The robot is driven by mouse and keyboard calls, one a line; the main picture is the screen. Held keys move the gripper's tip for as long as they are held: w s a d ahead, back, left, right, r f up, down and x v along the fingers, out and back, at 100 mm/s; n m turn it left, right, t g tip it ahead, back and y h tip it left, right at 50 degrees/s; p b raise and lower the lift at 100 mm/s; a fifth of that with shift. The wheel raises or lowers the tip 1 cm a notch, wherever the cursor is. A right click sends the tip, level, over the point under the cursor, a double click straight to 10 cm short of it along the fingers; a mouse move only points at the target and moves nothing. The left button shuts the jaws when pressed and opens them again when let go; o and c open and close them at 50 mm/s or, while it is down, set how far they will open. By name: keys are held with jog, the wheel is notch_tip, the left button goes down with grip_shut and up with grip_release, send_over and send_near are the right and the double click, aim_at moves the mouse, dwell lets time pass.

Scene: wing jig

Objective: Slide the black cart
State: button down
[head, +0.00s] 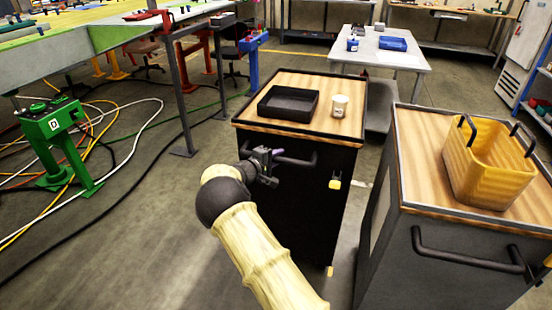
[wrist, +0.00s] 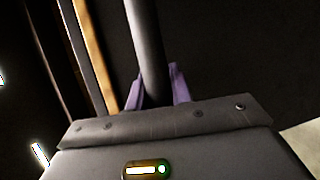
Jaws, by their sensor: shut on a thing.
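The black cart (head: 292,178) stands in the middle of the head view, with a wooden top and a dark bar handle (head: 296,160) on its near side. My gripper (head: 268,157) is at the left part of that handle. In the wrist view, the purple fingers of my gripper (wrist: 158,90) sit on either side of the handle bar (wrist: 147,40) and are shut on it. A black tray (head: 289,104) and a white cup (head: 340,105) stand on the cart top.
A grey cart (head: 450,265) with a yellow basket (head: 488,160) stands close on the right. A white table (head: 380,55) is behind. A green stand (head: 55,135) and loose cables lie left. Open floor (head: 150,220) lies left of the black cart.

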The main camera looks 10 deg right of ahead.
jog(key=c, duration=1.5)
grip_release()
jog(key=shift+w+d+r, duration=0.15)
jog(key=shift+w, duration=0.05)
jog(key=shift+o, duration=1.2)
jog(key=v, duration=1.7)
jog(key=shift+a+p, duration=0.2)
jog(key=shift+p, duration=0.25)
jog(key=shift+s, duration=0.15)
